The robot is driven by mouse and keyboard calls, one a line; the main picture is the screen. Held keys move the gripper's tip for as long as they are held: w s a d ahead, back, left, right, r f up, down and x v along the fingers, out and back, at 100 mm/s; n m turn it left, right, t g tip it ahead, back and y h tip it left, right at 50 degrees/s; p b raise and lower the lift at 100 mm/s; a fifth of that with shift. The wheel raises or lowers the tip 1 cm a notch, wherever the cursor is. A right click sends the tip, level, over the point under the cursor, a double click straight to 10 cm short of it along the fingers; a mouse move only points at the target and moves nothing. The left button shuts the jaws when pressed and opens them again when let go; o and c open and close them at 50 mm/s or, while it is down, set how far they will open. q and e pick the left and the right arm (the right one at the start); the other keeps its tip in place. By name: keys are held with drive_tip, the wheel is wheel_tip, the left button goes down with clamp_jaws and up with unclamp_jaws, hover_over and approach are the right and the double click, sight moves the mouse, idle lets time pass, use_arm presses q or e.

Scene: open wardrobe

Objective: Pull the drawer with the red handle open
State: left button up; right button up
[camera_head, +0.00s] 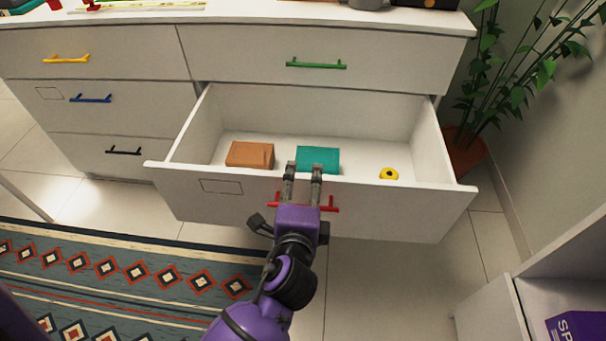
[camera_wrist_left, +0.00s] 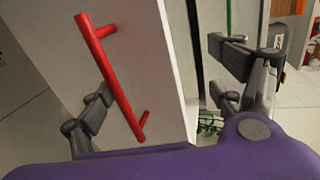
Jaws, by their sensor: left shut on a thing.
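The drawer with the red handle (camera_head: 420,215) stands pulled well out of the white dresser. Its red handle (camera_head: 331,208) runs across the front panel; my left gripper covers its middle in the head view. In the left wrist view the red handle (camera_wrist_left: 112,80) lies between my spread fingers. My right gripper is not in view.
The drawer holds an orange-brown box (camera_head: 250,154), a teal box (camera_head: 318,158) and a small yellow round thing (camera_head: 389,173). Closed drawers surround it. A potted plant (camera_head: 465,150) and a white shelf unit (camera_head: 490,315) stand at the right. A patterned rug (camera_head: 110,275) lies at the left.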

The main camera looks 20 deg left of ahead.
use_arm(q)
drive_tip(key=shift+d+r, duration=0.15)
drive_tip(key=shift+r, duration=0.75)
drive_tip(key=shift+c, duration=0.7)
drive_tip(key=shift+p+v, duration=0.35)
drive_tip(key=shift+v, duration=0.4)
drive_tip(key=shift+c, duration=0.9)
drive_tip(key=shift+v, duration=0.95)
drive_tip(key=c, duration=0.6)
drive_tip(key=shift+s+d+p, duration=0.15)
drive_tip(key=shift+s+d, duration=0.05)
drive_tip(key=shift+s, duration=0.7)
drive_tip(key=shift+s+d+p, duration=0.2)
drive_tip(key=shift+s, duration=0.75)
drive_tip(key=shift+s+d+p, duration=0.15)
drive_tip(key=shift+s+d, duration=0.1)
drive_tip(key=shift+s, duration=0.65)
drive_tip(key=shift+p, duration=0.35)
